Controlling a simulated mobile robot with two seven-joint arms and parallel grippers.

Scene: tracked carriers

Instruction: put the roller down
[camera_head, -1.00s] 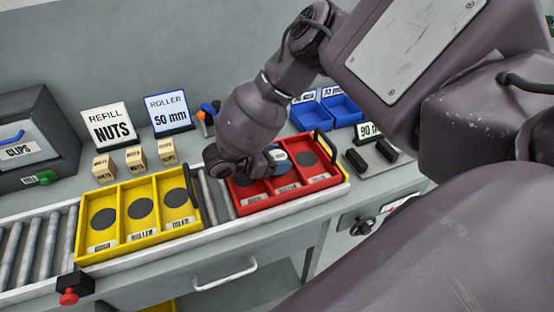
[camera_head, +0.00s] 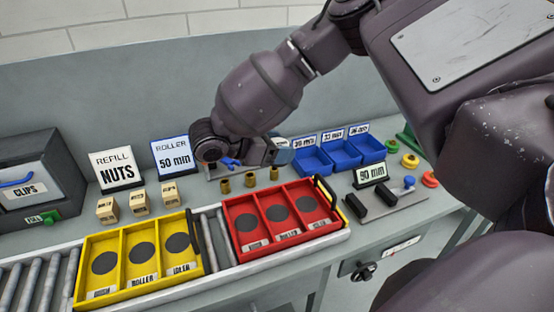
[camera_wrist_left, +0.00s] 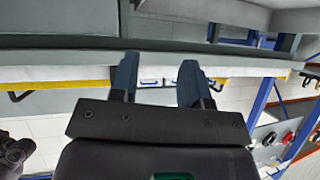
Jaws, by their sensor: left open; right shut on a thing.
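My right gripper (camera_head: 281,153) is shut at the back of the bench, above and behind the red tray (camera_head: 241,247). The roller in its grip is mostly hidden by the gripper and wrist, so its shape and tilt cannot be told. The red tray has three compartments, each with a dark round mark and a label; the middle label seems to read ROLLER. A yellow tray (camera_head: 84,267) of the same kind sits to its left. No parts show in either tray. My left gripper (camera_wrist_left: 157,80) is open and empty in the left wrist view, away from the trays.
Brass cylinders (camera_head: 250,180) stand behind the red tray. Wooden blocks (camera_head: 139,203), a ROLLER 50 mm sign (camera_head: 173,158) and a NUTS sign (camera_head: 115,169) are left of them. Blue bins (camera_head: 312,160) and a 90 mm stand (camera_head: 400,206) are right. Conveyor rollers (camera_head: 25,283) run left.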

